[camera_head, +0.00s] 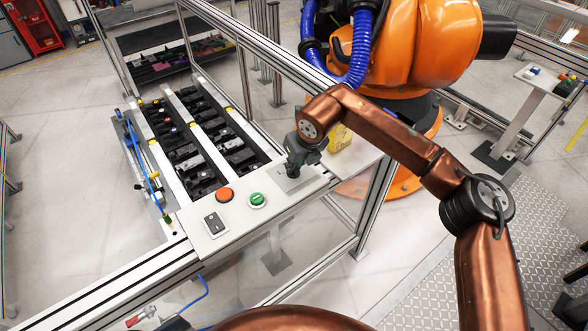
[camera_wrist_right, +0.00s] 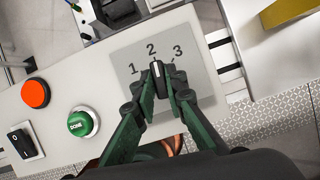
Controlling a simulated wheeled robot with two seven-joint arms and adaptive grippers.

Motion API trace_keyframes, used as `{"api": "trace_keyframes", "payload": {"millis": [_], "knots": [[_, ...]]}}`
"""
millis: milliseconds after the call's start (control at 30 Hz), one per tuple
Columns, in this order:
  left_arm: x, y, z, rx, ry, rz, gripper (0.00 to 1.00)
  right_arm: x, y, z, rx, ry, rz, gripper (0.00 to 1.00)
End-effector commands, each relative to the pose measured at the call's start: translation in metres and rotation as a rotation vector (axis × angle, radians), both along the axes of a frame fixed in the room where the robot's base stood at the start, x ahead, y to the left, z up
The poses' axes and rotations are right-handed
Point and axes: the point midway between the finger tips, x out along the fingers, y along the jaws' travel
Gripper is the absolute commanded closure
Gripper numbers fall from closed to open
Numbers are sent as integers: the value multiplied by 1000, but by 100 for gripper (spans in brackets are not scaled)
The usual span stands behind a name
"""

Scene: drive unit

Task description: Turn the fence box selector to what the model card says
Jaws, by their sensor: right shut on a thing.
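The fence box (camera_head: 240,205) is a pale panel on the fence rail. In the right wrist view its selector knob (camera_wrist_right: 157,74) is black with a white mark, on a grey plate (camera_wrist_right: 205,86) marked 1, 2 and 3. The mark points at about the 2. My right gripper (camera_wrist_right: 160,92) has its fingers closed on the two sides of the knob. In the head view the right gripper (camera_head: 294,165) is down at the box's right end and hides the knob. I see no readable model card. My left gripper is not in view.
The box also carries a red button (camera_head: 224,195), a green DONE button (camera_head: 258,200) and a black rocker switch (camera_head: 215,223). A yellow thing (camera_head: 340,138) lies behind my right gripper. A large orange robot (camera_head: 410,45) stands beyond the fence. Trays of black parts (camera_head: 200,135) lie left.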

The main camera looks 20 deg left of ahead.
Motion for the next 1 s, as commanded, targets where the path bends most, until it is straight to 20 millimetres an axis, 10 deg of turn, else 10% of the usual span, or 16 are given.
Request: {"api": "trace_keyframes", "payload": {"millis": [1000], "knots": [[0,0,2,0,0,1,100,6,-2,2,1,-2,876,100]]}}
